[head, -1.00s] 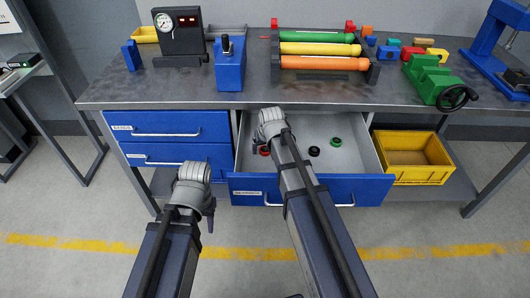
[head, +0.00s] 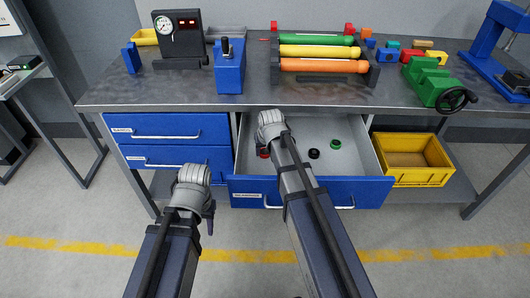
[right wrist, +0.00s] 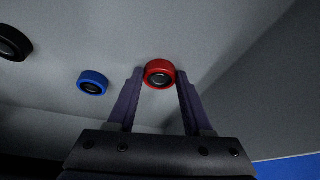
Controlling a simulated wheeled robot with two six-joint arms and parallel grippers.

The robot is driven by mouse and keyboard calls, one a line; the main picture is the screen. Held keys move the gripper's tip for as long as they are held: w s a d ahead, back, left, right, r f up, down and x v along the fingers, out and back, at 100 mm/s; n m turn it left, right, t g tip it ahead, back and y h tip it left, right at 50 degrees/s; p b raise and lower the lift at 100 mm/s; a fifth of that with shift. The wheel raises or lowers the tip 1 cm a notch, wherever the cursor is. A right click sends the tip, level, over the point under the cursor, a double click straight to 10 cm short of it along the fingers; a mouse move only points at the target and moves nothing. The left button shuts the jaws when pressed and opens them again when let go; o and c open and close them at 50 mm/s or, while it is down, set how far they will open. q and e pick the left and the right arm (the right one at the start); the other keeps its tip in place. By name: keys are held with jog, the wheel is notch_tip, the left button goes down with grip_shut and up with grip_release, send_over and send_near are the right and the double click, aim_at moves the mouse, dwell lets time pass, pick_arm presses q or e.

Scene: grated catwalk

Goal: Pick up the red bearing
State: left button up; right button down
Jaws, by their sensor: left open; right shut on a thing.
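The red bearing (right wrist: 159,74) is between the two fingertips of my right gripper (right wrist: 160,80) in the right wrist view, with a finger against each side. In the head view the red bearing (head: 264,153) shows partly beside my right wrist, inside the open drawer (head: 310,189). I cannot tell whether it touches the drawer floor. My left gripper (head: 209,218) is open and empty in front of the drawers, far from the bearing; its fingers are mostly hidden by the wrist.
A blue bearing (right wrist: 92,82) lies near the red one, and a black bearing (head: 314,153) and a green bearing (head: 335,144) lie farther right in the drawer. The workbench edge (head: 300,107) overhangs the drawer's back. A yellow crate (head: 411,158) stands right of the drawer.

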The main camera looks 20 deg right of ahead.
aim_at(265, 154)
jog(key=shift+r, duration=0.1)
notch_tip(265, 154, up, 10)
jog(key=p, duration=1)
